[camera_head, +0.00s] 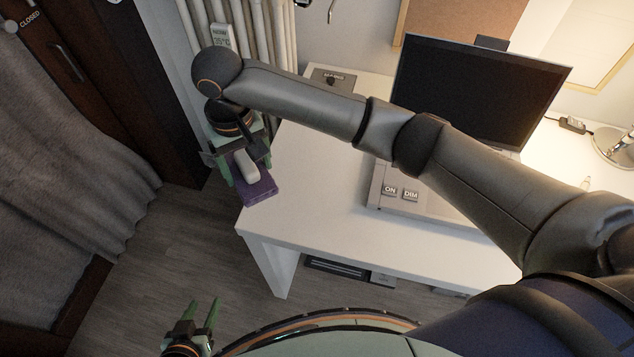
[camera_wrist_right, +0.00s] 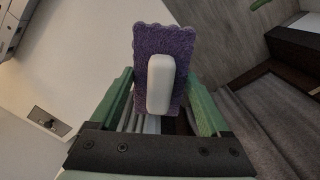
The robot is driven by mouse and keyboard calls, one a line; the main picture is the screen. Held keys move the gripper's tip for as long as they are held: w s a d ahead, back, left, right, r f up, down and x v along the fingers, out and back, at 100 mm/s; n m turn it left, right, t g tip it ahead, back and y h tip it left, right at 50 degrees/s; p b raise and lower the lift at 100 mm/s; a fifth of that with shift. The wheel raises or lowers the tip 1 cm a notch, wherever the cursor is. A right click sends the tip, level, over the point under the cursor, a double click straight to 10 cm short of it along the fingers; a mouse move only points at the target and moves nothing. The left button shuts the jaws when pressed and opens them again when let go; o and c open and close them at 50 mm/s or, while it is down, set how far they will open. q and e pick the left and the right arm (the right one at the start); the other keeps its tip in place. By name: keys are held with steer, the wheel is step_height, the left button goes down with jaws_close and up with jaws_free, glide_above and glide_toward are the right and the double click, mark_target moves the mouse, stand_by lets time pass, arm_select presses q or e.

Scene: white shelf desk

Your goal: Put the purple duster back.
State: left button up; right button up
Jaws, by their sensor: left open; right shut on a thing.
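The purple duster (camera_head: 258,193) has a white handle (camera_head: 245,166) and a purple pad. My right gripper (camera_head: 240,172) is shut on it, out past the left edge of the white desk. In the right wrist view the duster's purple pad (camera_wrist_right: 166,42) and white handle (camera_wrist_right: 160,84) show between the green fingers (camera_wrist_right: 160,100). How the fingers touch the handle is partly hidden. My left gripper (camera_head: 204,314) is low at the bottom left of the head view, with its green fingers apart and empty, away from the duster.
The white desk (camera_head: 310,190) carries a monitor (camera_head: 476,88) and a panel with ON and DIM buttons (camera_head: 401,192). A grey curtain (camera_head: 75,140) hangs at the left. The floor (camera_head: 185,240) between curtain and desk is clear.

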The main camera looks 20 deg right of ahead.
glide_toward(313, 186)
steer(key=a+r, duration=0.3)
steer(key=a, duration=0.2)
steer(key=d+f, duration=0.3)
steer(key=shift+s+f, duration=0.2)
steer(key=shift+f, duration=0.05)
steer(key=f, duration=0.1)
steer(key=d+f, duration=0.1)
steer(key=f, duration=0.1)
steer(key=d+f+b, duration=0.1)
steer(key=shift+w+f, duration=0.15)
steer(key=shift+f, duration=0.55)
steer(key=o, duration=1.2)
steer(key=shift+f, duration=0.1)
steer(key=shift+c, duration=0.2)
step_height(313, 186, up, 12)
steer(key=p, duration=0.1)
